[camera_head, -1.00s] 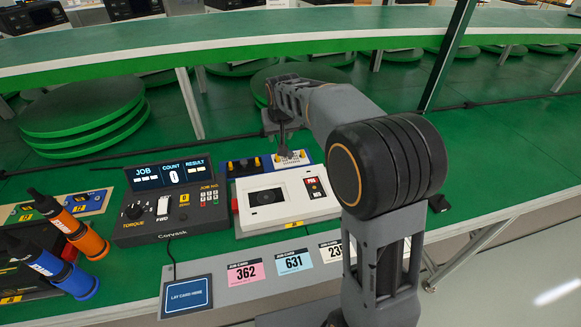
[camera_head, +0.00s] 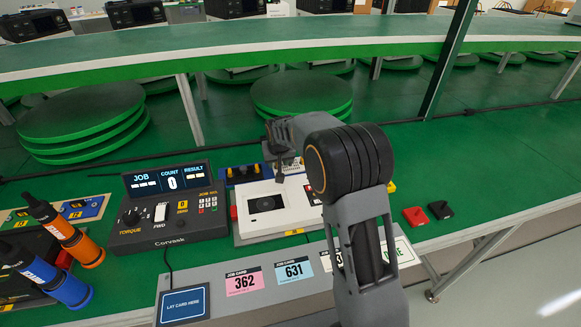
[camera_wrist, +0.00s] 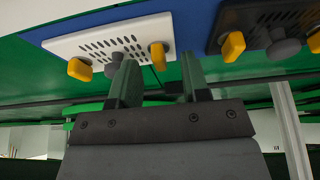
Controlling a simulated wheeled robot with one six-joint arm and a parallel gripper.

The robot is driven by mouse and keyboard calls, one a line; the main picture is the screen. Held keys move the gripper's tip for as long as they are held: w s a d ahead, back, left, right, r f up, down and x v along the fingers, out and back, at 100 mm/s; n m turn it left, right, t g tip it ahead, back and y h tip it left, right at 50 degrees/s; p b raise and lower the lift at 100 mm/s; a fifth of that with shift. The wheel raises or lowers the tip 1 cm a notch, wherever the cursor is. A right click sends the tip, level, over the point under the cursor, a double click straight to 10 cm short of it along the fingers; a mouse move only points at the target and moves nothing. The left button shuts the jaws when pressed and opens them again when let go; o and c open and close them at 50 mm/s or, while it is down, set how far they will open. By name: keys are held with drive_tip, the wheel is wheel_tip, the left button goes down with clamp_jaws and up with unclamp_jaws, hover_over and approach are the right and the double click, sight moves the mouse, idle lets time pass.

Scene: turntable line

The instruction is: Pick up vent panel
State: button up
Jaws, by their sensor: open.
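A white vent panel (camera_wrist: 95,45) with dark slots, a grey knob and two yellow clips lies on a blue tray (camera_wrist: 188,22). It shows in the wrist view, and partly behind my arm in the head view. A black panel (camera_wrist: 255,15) of like shape lies beside it, also seen in the head view (camera_head: 243,173). My gripper (camera_wrist: 158,68) is open and empty. Its left finger overlaps the white panel's knob in the wrist view. I cannot tell the gap in depth.
A white device (camera_head: 262,204) and a black controller (camera_head: 172,207) stand in front of the tray. Job cards (camera_head: 293,270) lie along the front strip. Blue and orange drivers (camera_head: 70,240) stand at left. A red piece (camera_head: 415,215) and a black piece (camera_head: 440,209) lie at right, with free green bench beyond.

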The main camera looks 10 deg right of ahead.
drive_tip(key=shift+w+f, duration=0.2)
drive_tip(key=shift+f, duration=0.2)
drive_tip(key=shift+c, duration=0.3)
clamp_jaws()
